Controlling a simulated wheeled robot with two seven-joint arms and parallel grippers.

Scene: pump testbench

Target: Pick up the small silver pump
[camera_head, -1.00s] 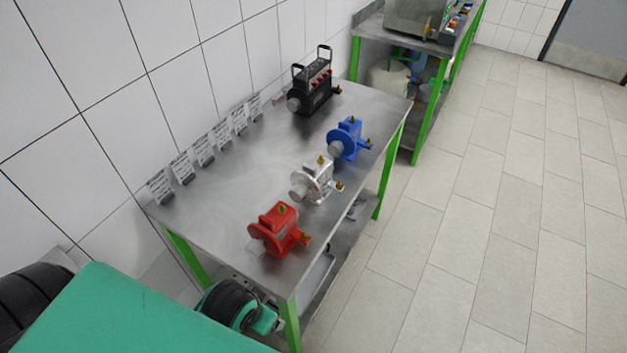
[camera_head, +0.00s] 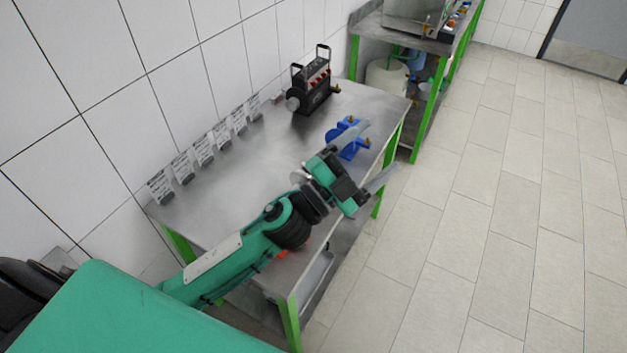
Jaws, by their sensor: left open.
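The small silver pump (camera_head: 299,176) stands on the metal table (camera_head: 235,190), almost fully hidden behind my left gripper; only a bit of its round silver end shows. My left gripper (camera_head: 380,154) is open, its two grey fingers spread apart and pointing to the upper right. It hangs over the table's right part, in front of the silver pump in the picture. The upper finger overlaps the blue pump (camera_head: 347,140); I cannot tell whether they touch. My right gripper is not in view.
The red pump is nearly all hidden under my left arm. A black device with handles (camera_head: 311,85) stands at the table's far end. Several label cards (camera_head: 205,150) line the wall side. A second green-legged table (camera_head: 400,38) stands behind. The floor on the right is clear.

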